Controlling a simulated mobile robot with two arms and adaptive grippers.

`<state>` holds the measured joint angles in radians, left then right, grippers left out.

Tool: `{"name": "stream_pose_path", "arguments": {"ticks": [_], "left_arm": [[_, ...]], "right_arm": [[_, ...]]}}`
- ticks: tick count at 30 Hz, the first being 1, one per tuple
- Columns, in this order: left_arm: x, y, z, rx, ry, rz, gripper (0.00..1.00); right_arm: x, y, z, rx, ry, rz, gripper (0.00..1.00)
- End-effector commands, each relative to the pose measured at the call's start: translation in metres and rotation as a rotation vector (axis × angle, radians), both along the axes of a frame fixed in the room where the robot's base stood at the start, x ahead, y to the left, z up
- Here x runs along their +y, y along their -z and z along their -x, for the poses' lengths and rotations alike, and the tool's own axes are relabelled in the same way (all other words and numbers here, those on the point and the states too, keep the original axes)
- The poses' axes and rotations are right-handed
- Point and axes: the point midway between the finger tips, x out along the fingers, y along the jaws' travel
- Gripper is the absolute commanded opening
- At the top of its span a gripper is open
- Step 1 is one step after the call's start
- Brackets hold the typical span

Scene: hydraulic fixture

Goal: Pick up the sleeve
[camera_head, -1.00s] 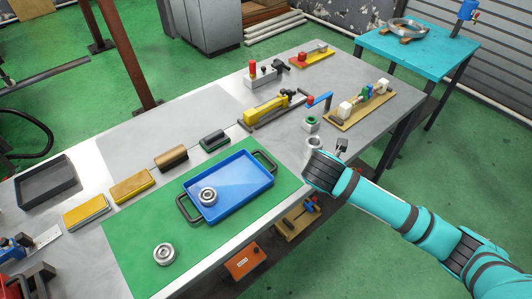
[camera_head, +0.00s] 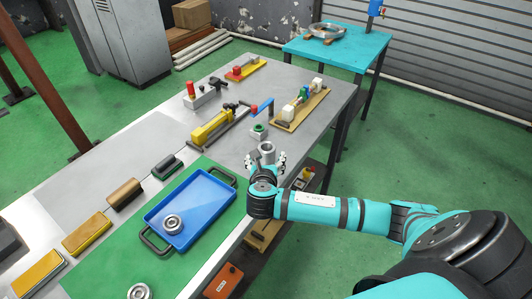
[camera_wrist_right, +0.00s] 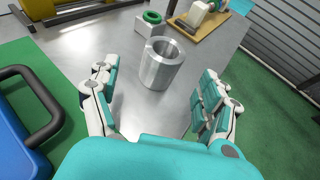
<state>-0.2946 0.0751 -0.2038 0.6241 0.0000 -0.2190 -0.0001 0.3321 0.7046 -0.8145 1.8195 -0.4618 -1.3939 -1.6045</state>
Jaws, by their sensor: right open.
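The sleeve (camera_head: 267,152) is a short silver metal cylinder with an open bore. It stands upright on the grey table near its right edge. In the right wrist view the sleeve (camera_wrist_right: 161,64) is ahead of the open fingers, slightly left of their middle, with a clear gap below it. My right gripper (camera_head: 266,162) is open and empty, just in front of the sleeve in the head view. Its two fingers also show in the right wrist view (camera_wrist_right: 158,107), one on each side. My left gripper is not in view.
A block with a green ring (camera_head: 258,131) stands close behind the sleeve. A wooden fixture board (camera_head: 302,110) and a yellow clamp (camera_head: 212,127) lie farther back. The blue tray (camera_head: 228,189) with black handles is left of my right gripper, on a green mat (camera_head: 98,262).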

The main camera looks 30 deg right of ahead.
Motion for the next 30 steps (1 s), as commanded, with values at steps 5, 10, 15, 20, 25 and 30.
{"name": "stream_pose_path", "arguments": {"ticks": [5,10,15,20,25,30], "left_arm": [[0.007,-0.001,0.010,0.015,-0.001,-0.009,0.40],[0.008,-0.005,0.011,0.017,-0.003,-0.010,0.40],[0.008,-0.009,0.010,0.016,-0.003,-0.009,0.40],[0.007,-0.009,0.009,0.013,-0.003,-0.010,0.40],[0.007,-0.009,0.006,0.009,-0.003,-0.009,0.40],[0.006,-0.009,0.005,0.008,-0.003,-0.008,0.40]], "right_arm": [[-0.009,0.006,-0.012,0.000,0.001,-0.001,0.80],[-0.019,0.009,-0.023,0.000,0.002,0.001,0.80],[-0.034,0.019,-0.042,0.001,0.003,0.000,0.80],[-0.039,0.023,-0.051,0.000,0.000,-0.001,0.80],[-0.040,0.024,-0.051,0.001,-0.001,-0.002,0.80],[-0.040,0.024,-0.051,0.001,-0.001,-0.002,0.64]]}}
